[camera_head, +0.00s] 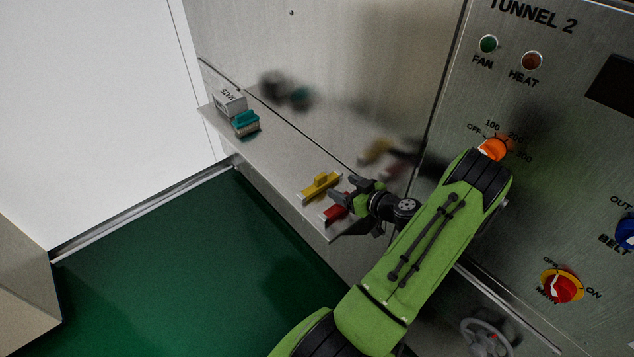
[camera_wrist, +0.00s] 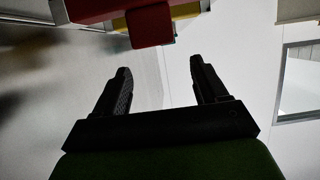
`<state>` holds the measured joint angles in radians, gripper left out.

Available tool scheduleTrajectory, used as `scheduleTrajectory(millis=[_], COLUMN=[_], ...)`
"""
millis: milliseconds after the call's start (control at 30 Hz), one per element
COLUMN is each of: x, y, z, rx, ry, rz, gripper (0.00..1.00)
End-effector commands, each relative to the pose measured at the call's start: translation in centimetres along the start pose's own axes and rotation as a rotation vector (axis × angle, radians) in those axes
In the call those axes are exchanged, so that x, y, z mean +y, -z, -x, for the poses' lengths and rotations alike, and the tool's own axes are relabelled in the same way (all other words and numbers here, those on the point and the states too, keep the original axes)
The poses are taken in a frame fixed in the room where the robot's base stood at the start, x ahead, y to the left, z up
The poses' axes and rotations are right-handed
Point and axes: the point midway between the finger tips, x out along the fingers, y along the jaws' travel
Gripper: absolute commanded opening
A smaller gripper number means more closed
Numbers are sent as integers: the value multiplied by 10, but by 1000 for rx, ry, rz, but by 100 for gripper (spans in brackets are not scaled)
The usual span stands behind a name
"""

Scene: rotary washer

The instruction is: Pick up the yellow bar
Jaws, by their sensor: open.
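The yellow bar (camera_head: 318,189) lies on the metal shelf (camera_head: 283,167) in the head view, with a raised block on its top. My gripper (camera_head: 343,188) is just to its right, with its fingers open and pointing left. A red bar (camera_head: 336,214) lies on the shelf below the yellow bar, partly under my gripper. In the wrist view, my gripper (camera_wrist: 160,68) has both fingers apart with nothing between them. The red bar (camera_wrist: 150,25) fills the top edge there, and a strip of the yellow bar (camera_wrist: 186,10) shows behind it, mostly hidden.
The metal wall rises behind the shelf. A control panel with an orange knob (camera_head: 492,149) is at the right. The shelf's middle is clear.

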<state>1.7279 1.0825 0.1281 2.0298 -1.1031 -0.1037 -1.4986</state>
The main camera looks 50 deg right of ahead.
Motion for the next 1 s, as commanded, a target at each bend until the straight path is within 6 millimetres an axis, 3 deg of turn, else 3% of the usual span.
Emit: scheduleTrajectory(millis=[100,267,500,733,767,1000], x=[-1,-1,0,1,1,1], y=[1,1,1,1,1,0], z=[-25,-43,-85,-89,-89,-89], rx=[1,1,-1,-1,-1,-1], ry=[4,3,2,0,0,1], rz=[2,0,0,0,0,0], gripper=[72,72,72,72,71,34])
